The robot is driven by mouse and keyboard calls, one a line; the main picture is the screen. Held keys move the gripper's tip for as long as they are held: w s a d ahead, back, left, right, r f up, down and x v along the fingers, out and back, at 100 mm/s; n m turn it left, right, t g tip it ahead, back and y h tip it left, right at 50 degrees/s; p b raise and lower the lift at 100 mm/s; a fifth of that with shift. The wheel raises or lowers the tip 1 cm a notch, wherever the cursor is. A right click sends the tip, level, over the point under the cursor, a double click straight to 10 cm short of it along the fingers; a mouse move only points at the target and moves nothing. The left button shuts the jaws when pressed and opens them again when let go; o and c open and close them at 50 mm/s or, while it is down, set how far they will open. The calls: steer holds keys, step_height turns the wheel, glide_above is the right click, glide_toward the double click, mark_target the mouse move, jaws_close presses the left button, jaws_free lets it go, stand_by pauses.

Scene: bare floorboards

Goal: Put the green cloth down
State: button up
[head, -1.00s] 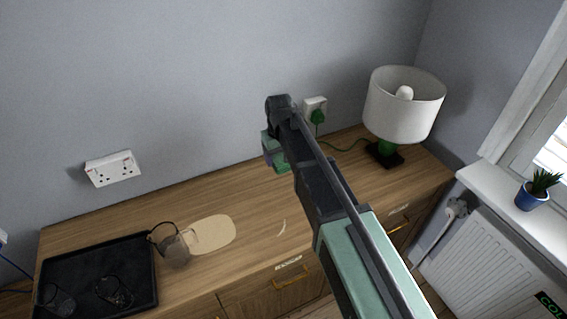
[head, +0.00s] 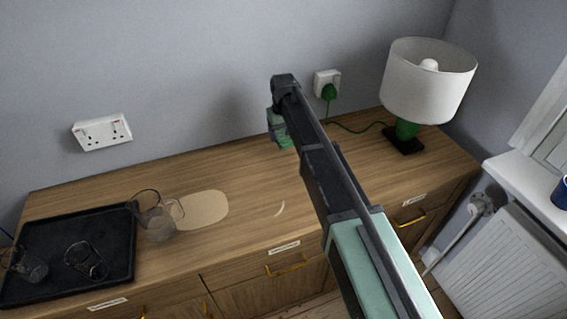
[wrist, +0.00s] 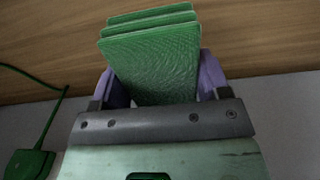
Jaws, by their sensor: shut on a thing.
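The green cloth (wrist: 152,62) is folded in several layers and sits between the purple fingers of my gripper (wrist: 160,82) in the wrist view. My gripper is shut on it. In the head view, my gripper (head: 279,130) is over the back part of the wooden sideboard (head: 245,240), near the wall. Only a small green edge of the cloth (head: 285,144) shows there; my arm hides the rest. I cannot tell whether the cloth touches the wood.
A white-shaded lamp (head: 425,85) stands at the back right, its green cord running to a wall plug (head: 328,92). A black tray (head: 70,255) with glasses is at the left, beside a glass jug (head: 158,222) and a beige mat (head: 205,208). The middle top is mostly clear.

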mark_target(283, 151)
step_height(283, 151, down, 6)
steer(key=b, duration=0.4)
steer(key=shift+f, duration=0.15)
steer(key=shift+r, duration=0.3)
steer(key=shift+f, duration=0.15)
steer(key=o, duration=0.9)
